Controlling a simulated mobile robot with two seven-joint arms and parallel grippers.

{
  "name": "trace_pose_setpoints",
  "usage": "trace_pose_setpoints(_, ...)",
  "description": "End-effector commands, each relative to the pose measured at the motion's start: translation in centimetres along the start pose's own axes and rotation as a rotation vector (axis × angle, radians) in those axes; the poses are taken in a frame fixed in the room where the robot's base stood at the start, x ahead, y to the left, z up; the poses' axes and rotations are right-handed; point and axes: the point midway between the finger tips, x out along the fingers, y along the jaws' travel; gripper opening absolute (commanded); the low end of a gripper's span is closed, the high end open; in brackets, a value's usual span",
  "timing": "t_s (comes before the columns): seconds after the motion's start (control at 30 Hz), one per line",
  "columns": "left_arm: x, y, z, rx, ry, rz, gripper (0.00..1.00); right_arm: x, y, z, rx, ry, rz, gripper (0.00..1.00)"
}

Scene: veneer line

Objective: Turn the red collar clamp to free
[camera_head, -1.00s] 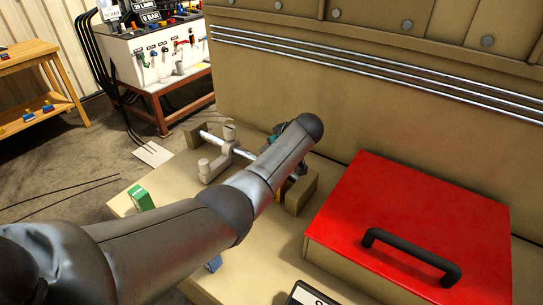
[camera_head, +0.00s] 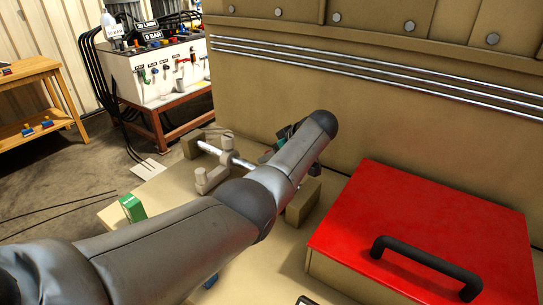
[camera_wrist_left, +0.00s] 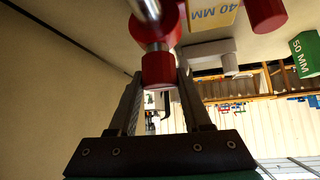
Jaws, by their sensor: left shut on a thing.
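The red collar clamp (camera_wrist_left: 168,18) shows at the top of the left wrist view, around a shiny metal shaft (camera_wrist_left: 146,8). A red knob (camera_wrist_left: 158,70) below it sits between the fingers of my left gripper (camera_wrist_left: 160,82), which is shut on it. In the head view the shaft (camera_head: 238,162) runs between tan blocks on the bench. My left forearm hides the red clamp there, and only a teal part of my left gripper (camera_head: 281,136) shows beyond it. A second red cylinder (camera_wrist_left: 266,14) is at the wrist view's top right. My right gripper is not seen.
A pale grey clamp (camera_head: 213,173) sits on the same shaft, left of my forearm. A green block (camera_head: 132,207) stands on the bench, and a yellow 40 MM block (camera_wrist_left: 212,14) is near the shaft. A red-lidded box (camera_head: 425,225) with a black handle is at the right.

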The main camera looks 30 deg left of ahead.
Motion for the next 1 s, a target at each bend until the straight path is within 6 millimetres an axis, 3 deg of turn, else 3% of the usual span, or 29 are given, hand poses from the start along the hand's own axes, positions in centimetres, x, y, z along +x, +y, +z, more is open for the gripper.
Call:
trace_pose_setpoints(0.07,0.0,-0.1,0.0,-0.002,-0.001,-0.002,0.0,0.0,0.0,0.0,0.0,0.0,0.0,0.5)
trace_pose_setpoints(0.1,0.0,-0.1,0.0,-0.002,-0.001,-0.002,0.5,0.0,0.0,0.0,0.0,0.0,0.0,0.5)
trace_pose_setpoints(0.37,0.0,0.0,0.0,-0.001,-0.001,-0.001,0.79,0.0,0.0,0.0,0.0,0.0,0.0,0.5)
trace_pose_setpoints(0.73,-0.6,0.1,-0.1,0.0,0.0,0.002,0.79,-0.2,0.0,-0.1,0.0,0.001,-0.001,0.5)
trace_pose_setpoints(1.0,-4.9,0.1,-0.1,-0.001,0.0,0.006,0.79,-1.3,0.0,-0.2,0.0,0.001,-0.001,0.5)
